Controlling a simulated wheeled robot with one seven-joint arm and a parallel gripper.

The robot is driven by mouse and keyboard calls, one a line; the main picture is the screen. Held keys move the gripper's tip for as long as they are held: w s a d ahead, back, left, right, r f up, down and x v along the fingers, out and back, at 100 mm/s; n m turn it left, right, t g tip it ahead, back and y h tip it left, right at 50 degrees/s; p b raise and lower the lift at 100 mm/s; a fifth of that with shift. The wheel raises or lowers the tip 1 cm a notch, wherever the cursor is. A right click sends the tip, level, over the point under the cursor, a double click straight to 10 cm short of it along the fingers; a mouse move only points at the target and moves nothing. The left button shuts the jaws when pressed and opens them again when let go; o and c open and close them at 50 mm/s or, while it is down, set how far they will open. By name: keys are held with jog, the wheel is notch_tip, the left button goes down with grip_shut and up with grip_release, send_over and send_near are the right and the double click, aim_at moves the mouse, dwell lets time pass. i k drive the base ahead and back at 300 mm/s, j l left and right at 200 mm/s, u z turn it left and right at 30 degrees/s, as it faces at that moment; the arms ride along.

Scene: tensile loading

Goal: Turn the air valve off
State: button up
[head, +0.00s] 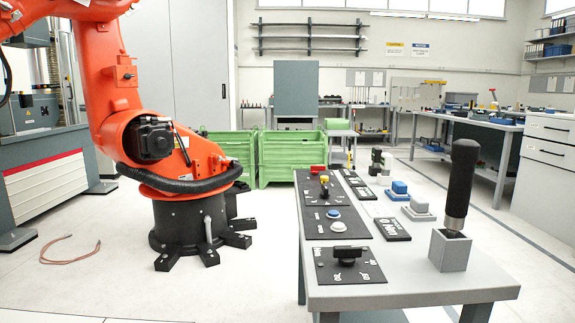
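My gripper is not in view. A grey table stands at the right front with several dark control panels on its top. The nearest panel (332,275) carries a black rotary knob (349,256) with white markings around it. Its handle lies roughly sideways, and the markings are too small to read. Farther along the row are a blue round button (334,213), a white or silver round button (338,226), a yellow part (324,179) with a dark lever, and a red part (318,168). I cannot tell which of these is the air valve.
A grey holder (449,251) with an upright black handle (461,180) stands at the table's right front. Blue and grey blocks (418,206) lie behind it. A large orange robot arm (115,110) stands at the left. Green crates (290,158) are behind.

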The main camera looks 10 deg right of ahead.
aim_at(314, 170)
jog(key=i+j, duration=0.15)
jog(key=j, duration=0.2)
jog(key=i+j+z, duration=0.1)
jog(key=j, duration=0.25)
jog(key=i+j, duration=0.15)
jog(key=j, duration=0.25)
jog(key=i+j+z, duration=0.1)
jog(key=j, duration=0.25)
jog(key=i+j, duration=0.15)
jog(key=j, duration=0.25)
jog(key=i+j+z, duration=0.1)
jog(key=i, duration=0.35)
jog(key=i+j+z, duration=0.1)
jog(key=i, duration=0.3)
jog(key=i+j, duration=0.3)
jog(key=i+z, duration=0.05)
jog(key=i, duration=0.05)
